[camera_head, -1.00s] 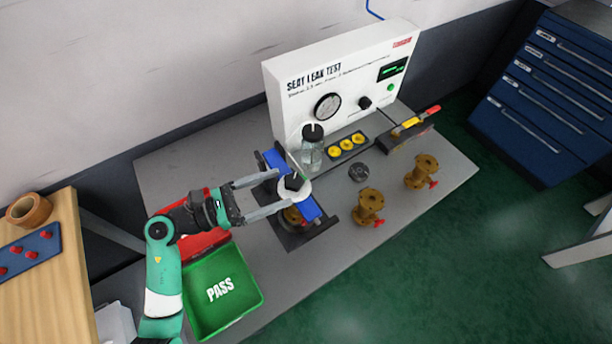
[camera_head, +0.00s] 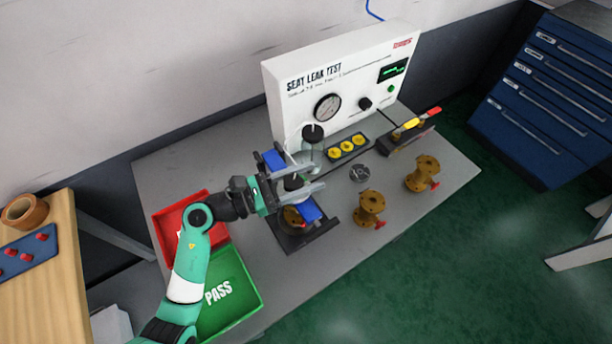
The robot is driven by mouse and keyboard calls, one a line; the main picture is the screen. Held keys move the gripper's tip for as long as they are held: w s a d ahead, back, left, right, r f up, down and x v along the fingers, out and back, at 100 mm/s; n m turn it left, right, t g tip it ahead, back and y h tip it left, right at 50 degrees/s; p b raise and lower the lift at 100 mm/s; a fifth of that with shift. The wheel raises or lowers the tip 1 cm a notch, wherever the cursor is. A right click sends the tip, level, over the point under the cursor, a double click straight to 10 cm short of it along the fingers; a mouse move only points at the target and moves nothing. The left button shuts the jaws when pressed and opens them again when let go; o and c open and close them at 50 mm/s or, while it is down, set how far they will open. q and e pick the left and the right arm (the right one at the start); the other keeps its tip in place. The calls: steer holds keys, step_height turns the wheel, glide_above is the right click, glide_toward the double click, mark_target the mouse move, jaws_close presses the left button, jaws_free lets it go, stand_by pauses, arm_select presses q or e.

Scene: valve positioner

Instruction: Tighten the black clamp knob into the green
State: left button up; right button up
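The black clamp knob (camera_head: 293,182) stands on top of the blue clamp fixture on the bench, with a white disc around it. My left gripper (camera_head: 318,177) reaches in from the left with one finger on each side of the knob. Its fingers hide most of the disc; whether they touch the knob cannot be told. The blue clamp bar (camera_head: 311,211) shows beyond the fingers, over a brass valve (camera_head: 293,217) partly hidden in the fixture. No green band can be made out at the knob. My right gripper is not in view.
The white seat leak test panel (camera_head: 300,92) stands behind, with a glass jar (camera_head: 311,150) close to the fingers. Two brass valves (camera_head: 371,205) (camera_head: 424,174) stand to the right. A red tray (camera_head: 163,221) and a green PASS tray (camera_head: 252,297) lie left. The front right bench is clear.

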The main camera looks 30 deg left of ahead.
arm_select(q)
jaws_close()
steer(key=shift+f+b, duration=0.15)
steer(key=shift+b, duration=0.2)
steer(key=shift+s+d+m+g+h+b, duration=0.1)
steer(key=shift+m+g+h+b, duration=0.25)
steer(key=shift+m+g+h, duration=0.55)
steer(key=o, duration=0.9)
jaws_free()
steer(key=shift+c, duration=0.2)
steer(key=p+v, duration=0.1)
steer(key=v, duration=1)
steer(key=shift+s, duration=0.3)
